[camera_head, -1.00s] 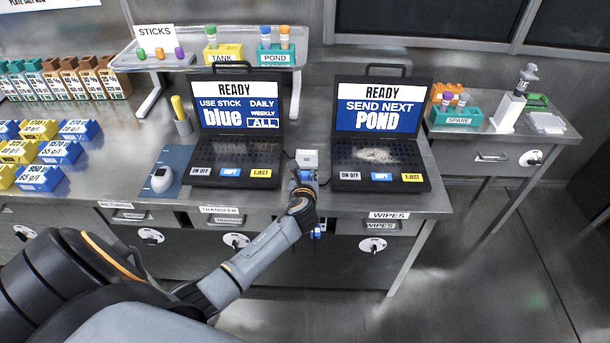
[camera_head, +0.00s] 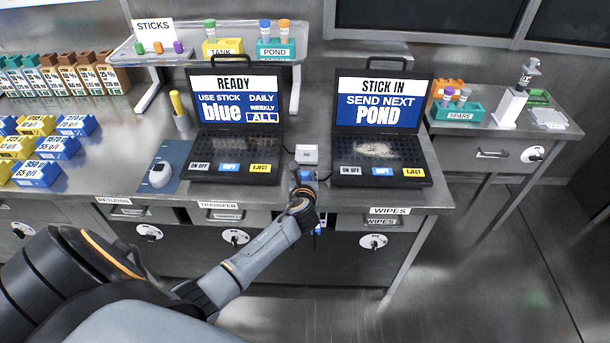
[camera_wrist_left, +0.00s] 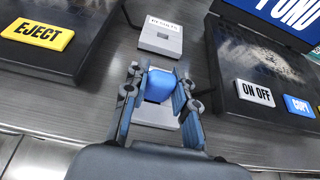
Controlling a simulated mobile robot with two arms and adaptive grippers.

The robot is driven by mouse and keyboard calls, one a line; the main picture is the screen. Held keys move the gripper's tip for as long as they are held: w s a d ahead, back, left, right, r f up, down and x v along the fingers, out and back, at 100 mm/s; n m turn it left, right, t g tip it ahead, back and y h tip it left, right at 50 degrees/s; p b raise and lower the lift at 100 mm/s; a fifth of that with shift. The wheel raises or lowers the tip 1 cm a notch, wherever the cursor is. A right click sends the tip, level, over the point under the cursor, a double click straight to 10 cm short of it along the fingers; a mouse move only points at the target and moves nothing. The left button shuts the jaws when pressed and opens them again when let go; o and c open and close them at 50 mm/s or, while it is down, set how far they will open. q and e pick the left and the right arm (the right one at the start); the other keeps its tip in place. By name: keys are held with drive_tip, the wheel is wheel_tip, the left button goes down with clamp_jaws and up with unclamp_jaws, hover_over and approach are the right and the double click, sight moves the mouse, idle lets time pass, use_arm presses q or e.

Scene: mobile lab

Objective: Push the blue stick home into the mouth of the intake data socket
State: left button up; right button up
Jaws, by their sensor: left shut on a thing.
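The blue stick (camera_wrist_left: 158,86) is between the fingers of my left gripper (camera_wrist_left: 158,92), which is shut on it. Directly below the stick, in the left wrist view, is a pale grey block (camera_wrist_left: 155,114), partly hidden by the fingers; it looks like the socket. The stick appears to be at this block, but its mouth is hidden, so I cannot see how deep it sits. In the head view my left gripper (camera_head: 303,186) is at the bench's front edge, between the two laptops. The right laptop (camera_head: 378,118) reads "STICK IN". My right gripper is not in view.
A pale box labelled RESULTS (camera_wrist_left: 160,38) stands just beyond the gripper; it also shows in the head view (camera_head: 306,154). The left laptop (camera_head: 234,120) reads "READY". The laptops flank the gripper closely. A rack (camera_head: 212,62) with stick samples stands behind.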

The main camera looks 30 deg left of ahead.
use_arm(q)
drive_tip(key=shift+s+f, duration=0.1)
drive_tip(key=shift+f, duration=0.25)
drive_tip(key=o, duration=1.1)
drive_tip(key=shift+c, duration=0.2)
drive_tip(key=v, duration=1.2)
drive_tip(key=s+d+f+n+g+h, duration=0.15)
drive_tip(key=s+f+n, duration=0.3)
drive_tip(key=f, duration=0.55)
drive_tip(key=s+d+f+n+g+h, duration=0.1)
drive_tip(key=s+f+n+g, duration=0.3)
drive_tip(key=f, duration=0.6)
drive_tip(key=s+d+f+n+h, duration=0.1)
drive_tip(key=s+f+n+h, duration=0.15)
drive_tip(key=s+f, duration=0.5)
drive_tip(key=s+d+f+n+g, duration=0.1)
drive_tip(key=s+f+n, duration=0.4)
drive_tip(key=s, duration=0.4)
drive_tip(key=s+d+f+n+g+h, duration=0.1)
drive_tip(key=s+d+f+n+g, duration=0.1)
drive_tip(key=s+f+n, duration=0.3)
drive_tip(key=s+d+f+n+g+h, duration=0.1)
drive_tip(key=s+f+n, duration=0.5)
drive_tip(key=s, duration=0.7)
drive_tip(key=shift+d+f+g, duration=0.45)
drive_tip(key=shift+g, duration=0.1)
